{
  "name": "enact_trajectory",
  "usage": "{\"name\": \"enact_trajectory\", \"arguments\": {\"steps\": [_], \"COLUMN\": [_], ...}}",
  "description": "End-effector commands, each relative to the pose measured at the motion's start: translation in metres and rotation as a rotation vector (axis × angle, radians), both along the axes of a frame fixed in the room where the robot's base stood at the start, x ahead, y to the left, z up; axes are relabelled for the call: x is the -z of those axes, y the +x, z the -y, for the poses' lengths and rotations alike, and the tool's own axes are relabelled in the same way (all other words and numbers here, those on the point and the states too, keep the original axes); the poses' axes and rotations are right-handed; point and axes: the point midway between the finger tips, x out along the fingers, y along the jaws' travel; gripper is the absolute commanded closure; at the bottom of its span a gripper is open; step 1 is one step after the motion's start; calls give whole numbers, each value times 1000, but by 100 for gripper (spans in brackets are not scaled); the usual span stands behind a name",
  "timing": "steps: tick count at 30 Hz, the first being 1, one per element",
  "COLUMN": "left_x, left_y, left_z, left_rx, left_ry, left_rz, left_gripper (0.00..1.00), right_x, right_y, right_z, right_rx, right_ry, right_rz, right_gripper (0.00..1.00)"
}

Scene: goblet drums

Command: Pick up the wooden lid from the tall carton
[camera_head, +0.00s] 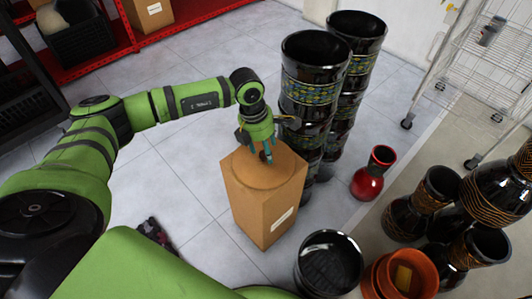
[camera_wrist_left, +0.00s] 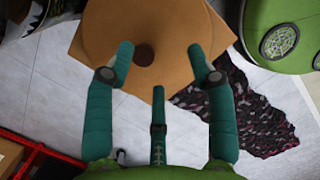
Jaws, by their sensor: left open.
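The tall carton (camera_head: 258,212) stands upright on the floor in the middle of the head view. The round wooden lid (camera_head: 255,178) lies flat on its top. My left gripper (camera_head: 264,154) is right above the lid, pointing down, near its dark knob. In the left wrist view the lid (camera_wrist_left: 165,25) fills the top middle, with its round knob (camera_wrist_left: 144,54) between the teal fingers of my left gripper (camera_wrist_left: 159,66). The fingers are spread and hold nothing. Whether a fingertip touches the knob or lid cannot be told. My right gripper is not in view.
Tall black patterned drums (camera_head: 312,85) stand close behind the carton, to the right. A red vase (camera_head: 374,173) and a black open drum (camera_head: 329,262) are to its right and front. A dark patterned cloth (camera_wrist_left: 250,110) lies on the floor. Floor left of the carton is mostly clear.

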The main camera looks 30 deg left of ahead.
Motion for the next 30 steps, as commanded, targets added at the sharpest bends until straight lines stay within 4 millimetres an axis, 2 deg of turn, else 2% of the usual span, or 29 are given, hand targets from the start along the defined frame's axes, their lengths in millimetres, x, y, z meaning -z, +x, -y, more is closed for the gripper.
{"name": "enact_trajectory", "arguments": {"steps": [1,4,18,27,28,29,30], "left_x": [-5,0,59,64,64,64,64], "left_y": [5,8,20,20,20,20,20], "left_z": [-11,-19,-14,-13,-13,-13,-13], "left_rx": [-7,-13,-13,-12,-12,-12,-12], "left_ry": [30,56,52,51,51,51,51], "left_rz": [10,16,18,19,19,19,19], "left_gripper": [44,44,44,44,48,60,76], "right_x": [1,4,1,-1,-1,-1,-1], "right_y": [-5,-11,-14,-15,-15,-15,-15], "right_z": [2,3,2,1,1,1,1], "right_rx": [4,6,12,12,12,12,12], "right_ry": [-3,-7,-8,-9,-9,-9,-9], "right_rz": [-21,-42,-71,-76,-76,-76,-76], "right_gripper": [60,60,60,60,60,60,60]}}
